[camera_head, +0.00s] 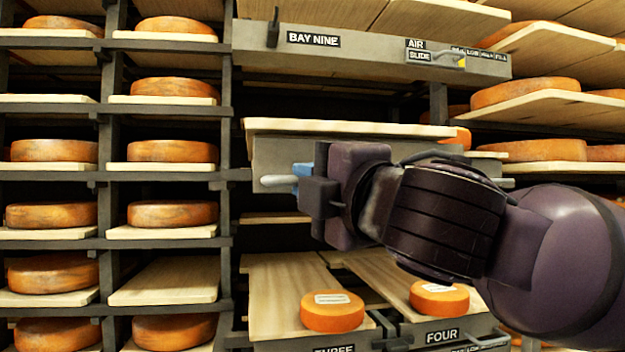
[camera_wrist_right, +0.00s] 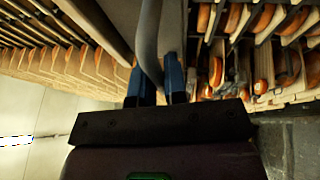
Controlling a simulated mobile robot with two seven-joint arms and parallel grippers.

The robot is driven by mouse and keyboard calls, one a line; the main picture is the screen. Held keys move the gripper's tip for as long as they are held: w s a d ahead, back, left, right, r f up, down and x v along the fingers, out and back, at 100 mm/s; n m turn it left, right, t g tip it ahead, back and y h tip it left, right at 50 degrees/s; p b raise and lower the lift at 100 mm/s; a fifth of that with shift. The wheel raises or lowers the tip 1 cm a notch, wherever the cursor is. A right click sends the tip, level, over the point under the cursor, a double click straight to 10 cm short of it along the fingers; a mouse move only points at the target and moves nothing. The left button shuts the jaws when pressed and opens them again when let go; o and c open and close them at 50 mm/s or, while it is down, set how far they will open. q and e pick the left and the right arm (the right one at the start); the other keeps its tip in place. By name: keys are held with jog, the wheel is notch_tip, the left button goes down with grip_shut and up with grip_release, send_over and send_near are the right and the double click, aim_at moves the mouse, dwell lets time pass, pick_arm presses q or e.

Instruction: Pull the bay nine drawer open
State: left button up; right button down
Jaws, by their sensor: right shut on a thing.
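A grey panel labelled BAY NINE (camera_head: 372,48) runs across the top of the middle bay. Below it is a grey drawer front (camera_head: 285,152) under a pale wooden board (camera_head: 345,127). A light metal bar handle (camera_head: 276,182) shows at the left of this drawer front. My right gripper (camera_head: 302,173) comes in from the right, its blue fingers shut on the handle. In the right wrist view, the handle bar (camera_wrist_right: 149,45) passes between the two blue fingers of the right gripper (camera_wrist_right: 158,80). My right arm hides most of the drawer front. My left gripper is not in view.
Lower drawers marked THREE and FOUR (camera_head: 442,336) jut out below, each with an orange cheese wheel, one of them here (camera_head: 332,311). Racks of cheese wheels (camera_head: 174,151) stand at the left. More loaded boards (camera_head: 535,105) stand at the right.

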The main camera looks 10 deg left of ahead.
jog(key=c, duration=1.2)
grip_release()
jog(key=shift+b+v, duration=1.55)
jog(key=shift+v, duration=3.85)
